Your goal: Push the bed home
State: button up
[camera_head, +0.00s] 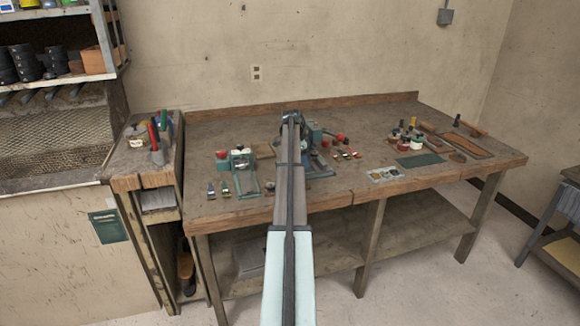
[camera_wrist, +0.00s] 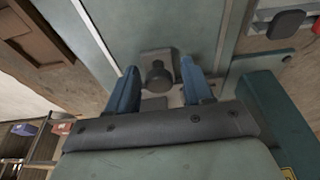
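Two green bench machines stand on the workbench in the head view, a left machine (camera_head: 243,172) and a right machine (camera_head: 318,162), which my arm partly hides. Each has a flat frame or bed toward the bench's front. In the wrist view my gripper (camera_wrist: 158,68) has its two blue fingers apart. A dark round knob (camera_wrist: 158,77) on a grey bracket lies between them in the picture, with gaps at both sides. Contact cannot be told. A pale grey-green plate (camera_wrist: 185,25) lies beyond the knob. My gripper's fingers are hidden by my arm in the head view.
The wooden workbench (camera_head: 360,190) carries small coloured parts before the machines, and a green mat (camera_head: 420,160), bottles and tools at right. A narrow side stand (camera_head: 130,175) holds tools at left. In the wrist view a green block (camera_wrist: 275,115) sits close at right.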

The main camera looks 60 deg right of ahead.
jog(key=shift+r, duration=3.25)
jog(key=w+a, duration=0.8)
jog(key=shift+w+a, duration=0.25)
jog(key=shift+a, duration=0.05)
